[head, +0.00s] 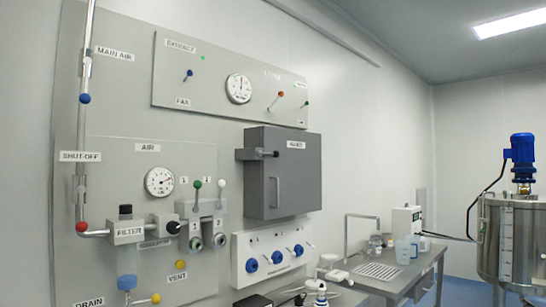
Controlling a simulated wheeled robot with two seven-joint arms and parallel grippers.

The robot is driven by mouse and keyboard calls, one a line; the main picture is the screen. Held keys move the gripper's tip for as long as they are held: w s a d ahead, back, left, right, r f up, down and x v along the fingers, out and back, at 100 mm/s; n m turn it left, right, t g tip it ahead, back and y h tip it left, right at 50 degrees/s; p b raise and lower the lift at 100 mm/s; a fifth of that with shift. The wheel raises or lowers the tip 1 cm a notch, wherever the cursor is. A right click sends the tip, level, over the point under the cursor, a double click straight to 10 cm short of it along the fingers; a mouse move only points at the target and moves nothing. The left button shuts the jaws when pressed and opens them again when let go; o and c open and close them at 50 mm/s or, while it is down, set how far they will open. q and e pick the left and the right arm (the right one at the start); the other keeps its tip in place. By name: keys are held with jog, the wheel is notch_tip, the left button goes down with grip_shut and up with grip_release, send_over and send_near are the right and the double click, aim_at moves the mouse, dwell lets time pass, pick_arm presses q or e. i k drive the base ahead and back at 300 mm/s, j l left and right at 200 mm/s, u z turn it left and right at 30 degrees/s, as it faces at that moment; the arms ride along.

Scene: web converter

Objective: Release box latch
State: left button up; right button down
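A dark grey box (295,185) is mounted on the wall panel, with its door closed and a small label near its top. Its latch (262,154) is a dark lever-like piece at the upper left edge, sticking out to the left and front. A vertical handle (277,192) is on the left part of the door. The latch appears to lie across the door's edge; its exact catch is too small to tell. Neither of my grippers can be made out in the head view.
Left of the box are an air gauge (159,181), levers with green and white knobs, a filter (127,231) and pipes. Below it is a white panel (246,272) with blue knobs. A steel table (412,279) and a tank (507,245) stand to the right.

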aim_at(275, 154)
jog(key=i+l+u, duration=0.3)
jog(key=i+l, duration=0.75)
jog(key=i, duration=0.1)
